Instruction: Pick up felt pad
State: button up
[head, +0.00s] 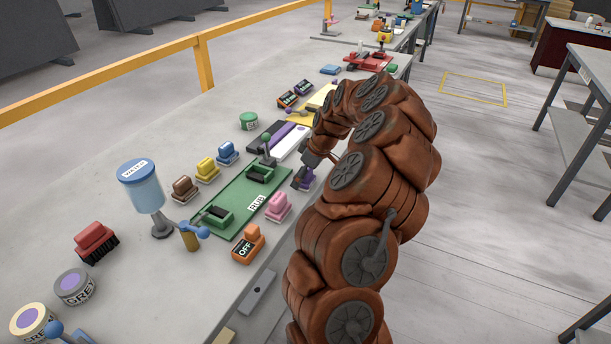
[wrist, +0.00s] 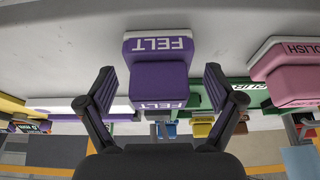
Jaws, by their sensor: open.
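The felt pad (wrist: 158,80) is a purple block with a pale base and FELT lettering, seen upside down in the middle of the wrist view. In the head view the felt pad (head: 308,179) is a small purple patch at the slab's right edge, partly hidden by my gripper and arm. My gripper (wrist: 160,72) is open, with one finger on each side of the pad in the picture. I cannot tell whether the fingers touch it. In the head view my gripper (head: 299,180) is beside the pad, and its fingertips are hard to make out.
A pink block (head: 278,207) stands close to the pad, by the green RUB plate (head: 235,202). An orange OFF box (head: 248,245) sits nearer me. Brown (head: 185,190), yellow (head: 207,169) and blue (head: 228,154) blocks line the plate's far side.

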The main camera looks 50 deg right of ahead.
jog(key=shift+w+f, duration=0.1)
jog(key=shift+f, duration=0.25)
jog(key=shift+c, duration=0.4)
jog(key=c, duration=1.2)
jog(key=shift+r, duration=0.1)
jog(key=shift+r+b, duration=0.8)
jog(key=shift+r, duration=0.8)
jog(key=s+a+b, duration=0.1)
jog(key=s, duration=0.4)
jog(key=s+a+r+b, duration=0.1)
jog(key=s+b, duration=0.1)
jog(key=s, duration=0.3)
jog(key=s+a+b, duration=0.1)
jog(key=s, duration=0.4)
jog(key=shift+s+a+r, duration=0.3)
jog(key=shift+r, duration=0.05)
